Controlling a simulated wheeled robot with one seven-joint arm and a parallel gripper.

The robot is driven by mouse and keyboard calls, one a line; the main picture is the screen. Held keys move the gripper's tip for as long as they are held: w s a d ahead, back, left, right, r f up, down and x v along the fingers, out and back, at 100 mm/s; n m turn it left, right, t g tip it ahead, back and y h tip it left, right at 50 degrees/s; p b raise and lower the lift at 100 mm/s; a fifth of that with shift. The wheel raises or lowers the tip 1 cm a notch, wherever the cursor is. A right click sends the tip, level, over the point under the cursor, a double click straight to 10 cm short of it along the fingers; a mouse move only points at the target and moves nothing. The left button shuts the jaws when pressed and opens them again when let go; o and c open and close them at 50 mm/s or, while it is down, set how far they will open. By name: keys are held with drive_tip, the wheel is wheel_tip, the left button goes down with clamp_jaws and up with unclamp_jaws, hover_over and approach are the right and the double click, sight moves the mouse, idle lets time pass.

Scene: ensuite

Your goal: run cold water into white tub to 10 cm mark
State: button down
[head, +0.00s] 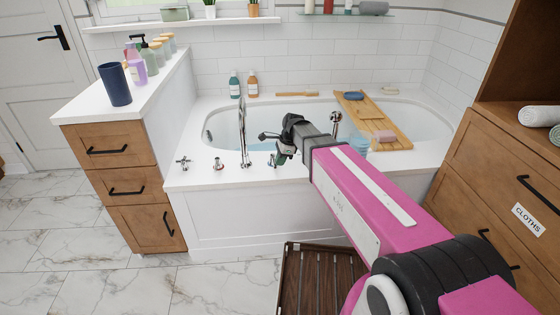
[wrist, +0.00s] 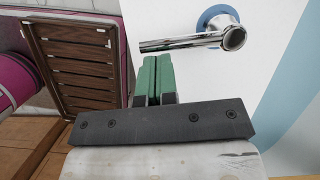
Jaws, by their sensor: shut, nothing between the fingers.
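The white tub (head: 398,110) is built in behind a white panel, with bluish water visible inside near the spout. A tall curved chrome spout (head: 243,138) stands on its front rim. No 10 cm mark can be made out. In the wrist view, a chrome lever tap (wrist: 185,42) has a blue ring (wrist: 213,15) at its base. My gripper (wrist: 152,62) has its green fingers shut together and empty, close beside the lever; contact cannot be told. In the head view my gripper (head: 280,158) is over the front rim, right of the spout, partly hiding the tap there.
A cross-handled tap (head: 184,162) and another fitting (head: 218,163) stand left of the spout. A hand shower (head: 336,119) and a wooden bath tray (head: 372,122) are to the right. A brown slatted mat (head: 305,278) lies before the tub. Drawer units flank both sides.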

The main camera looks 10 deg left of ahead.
drive_tip(key=shift+w+d+r, duration=0.1)
drive_tip(key=shift+d, duration=0.4)
drive_tip(key=d, duration=0.2)
drive_tip(key=shift+w+d+r, duration=0.3)
drive_tip(key=shift+w, duration=0.05)
drive_tip(key=w+v, duration=0.1)
drive_tip(key=v, duration=0.9)
drive_tip(key=x, duration=0.9)
drive_tip(key=shift+f, duration=0.3)
drive_tip(key=a, duration=0.2)
drive_tip(key=s+a+f, duration=0.1)
drive_tip(key=shift+s+a, duration=0.1)
drive_tip(key=shift+a, duration=0.35)
drive_tip(key=shift+a, duration=0.1)
